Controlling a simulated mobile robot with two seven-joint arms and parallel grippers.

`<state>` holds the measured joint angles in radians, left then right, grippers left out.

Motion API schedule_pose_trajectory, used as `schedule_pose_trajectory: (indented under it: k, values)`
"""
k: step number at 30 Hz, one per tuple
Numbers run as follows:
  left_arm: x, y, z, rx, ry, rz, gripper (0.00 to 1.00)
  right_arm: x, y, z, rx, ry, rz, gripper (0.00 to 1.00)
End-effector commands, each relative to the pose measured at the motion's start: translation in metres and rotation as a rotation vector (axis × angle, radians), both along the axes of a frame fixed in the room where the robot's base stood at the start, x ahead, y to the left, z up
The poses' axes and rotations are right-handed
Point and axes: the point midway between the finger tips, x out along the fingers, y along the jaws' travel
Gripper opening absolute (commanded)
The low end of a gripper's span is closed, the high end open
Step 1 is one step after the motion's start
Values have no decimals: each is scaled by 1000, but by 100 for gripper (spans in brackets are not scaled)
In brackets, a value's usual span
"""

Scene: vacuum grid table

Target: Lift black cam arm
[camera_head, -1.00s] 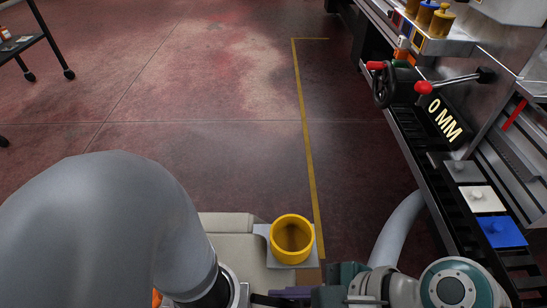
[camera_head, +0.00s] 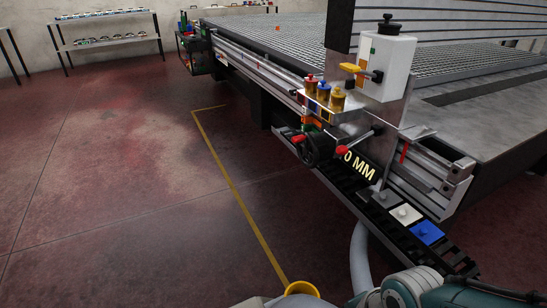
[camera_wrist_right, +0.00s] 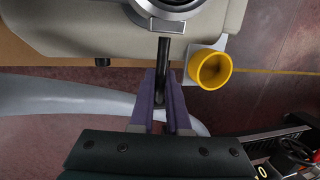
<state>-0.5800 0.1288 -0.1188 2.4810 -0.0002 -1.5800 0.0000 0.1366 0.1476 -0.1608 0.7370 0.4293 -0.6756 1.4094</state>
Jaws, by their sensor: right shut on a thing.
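A slim black bar (camera_wrist_right: 163,52), which looks like the black cam arm, stands out between the purple fingers of my right gripper (camera_wrist_right: 163,76) in the right wrist view. The fingers are shut on it. Its far end reaches up to a round silver and black part at the top edge; whether they touch I cannot tell. In the head view only part of my right arm shows at the bottom right, and neither the bar nor the gripper fingers are visible. My left gripper is in neither view.
A yellow cup (camera_wrist_right: 211,70) is right of the bar; its rim also shows in the head view (camera_head: 302,288). The grid table (camera_head: 420,75) fills the right, with a red-knobbed handwheel (camera_head: 317,146) and a black slotted shelf (camera_head: 398,232) along its edge.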

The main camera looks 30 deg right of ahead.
Motion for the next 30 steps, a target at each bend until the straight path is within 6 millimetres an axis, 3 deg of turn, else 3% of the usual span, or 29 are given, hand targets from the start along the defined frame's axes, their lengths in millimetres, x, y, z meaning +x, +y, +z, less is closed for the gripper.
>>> schedule_pose_trajectory:
  k: [13,14,21,30]
  values:
    - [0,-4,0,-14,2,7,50,-1,-3,-1,-9,3,1,0]
    - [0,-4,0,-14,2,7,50,-1,-3,-1,-9,3,1,18]
    - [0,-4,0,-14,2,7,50,-1,-3,0,-8,2,1,44]
    - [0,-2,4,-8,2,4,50,-1,-3,4,-7,1,1,45]
